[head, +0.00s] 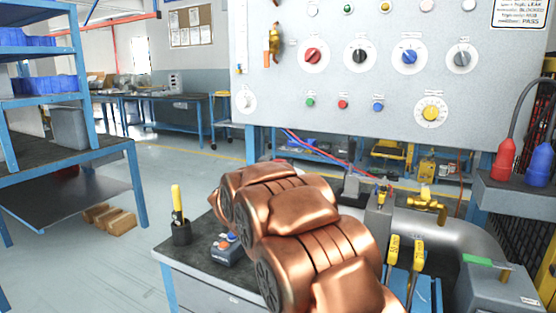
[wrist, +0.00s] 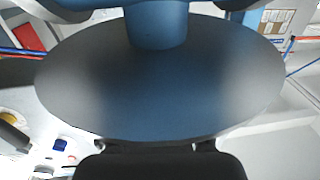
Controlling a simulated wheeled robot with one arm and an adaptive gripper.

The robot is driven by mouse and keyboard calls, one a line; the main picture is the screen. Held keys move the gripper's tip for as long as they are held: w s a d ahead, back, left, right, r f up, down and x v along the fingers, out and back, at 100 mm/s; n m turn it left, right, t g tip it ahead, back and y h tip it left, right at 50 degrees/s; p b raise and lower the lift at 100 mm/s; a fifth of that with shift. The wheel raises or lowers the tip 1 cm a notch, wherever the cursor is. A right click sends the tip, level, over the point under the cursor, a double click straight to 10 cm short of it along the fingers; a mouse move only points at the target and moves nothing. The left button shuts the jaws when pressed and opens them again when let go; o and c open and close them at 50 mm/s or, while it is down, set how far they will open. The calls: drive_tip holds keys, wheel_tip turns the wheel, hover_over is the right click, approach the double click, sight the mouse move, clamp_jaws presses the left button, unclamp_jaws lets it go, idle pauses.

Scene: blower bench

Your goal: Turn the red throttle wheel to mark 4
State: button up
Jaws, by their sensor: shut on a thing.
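A red knob (head: 311,56) on a pale round dial sits at the upper middle of the panel in the head view, with nothing touching it. Its marks are too small to read. No other red wheel shows clearly. My gripper (wrist: 160,164) shows only in part, as a black body at the bottom of the wrist view; its fingertips are hidden. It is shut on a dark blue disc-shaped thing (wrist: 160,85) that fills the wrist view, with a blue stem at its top. In the head view my copper-coloured arm hides the gripper.
The panel (head: 270,105) also carries black (head: 360,56), blue (head: 409,57), grey (head: 461,59) and yellow (head: 431,113) knobs. A pipe (head: 450,233) lies right.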

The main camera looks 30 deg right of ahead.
drive_tip(key=shift+w+r+m+g+h+p, duration=0.15)
drive_tip(key=shift+m+g+h+p, duration=0.9)
drive_tip(key=shift+p, duration=1.95)
drive_tip(key=shift+r+m+g+h+p, duration=0.3)
drive_tip(key=shift+m+g+p, duration=0.45)
drive_tip(key=shift+g+p, duration=1.5)
drive_tip(key=shift+f+t+p, duration=0.2)
drive_tip(key=shift+t+p, duration=0.3)
drive_tip(key=shift+p, duration=0.45)
drive_tip(key=shift+f+m+g, duration=0.2)
drive_tip(key=shift+m+g, duration=0.1)
drive_tip(key=o, duration=1.2)
drive_tip(key=shift+c, duration=0.2)
drive_tip(key=shift+a, duration=0.1)
drive_tip(key=v, duration=1.2)
drive_tip(key=shift+f, duration=0.2)
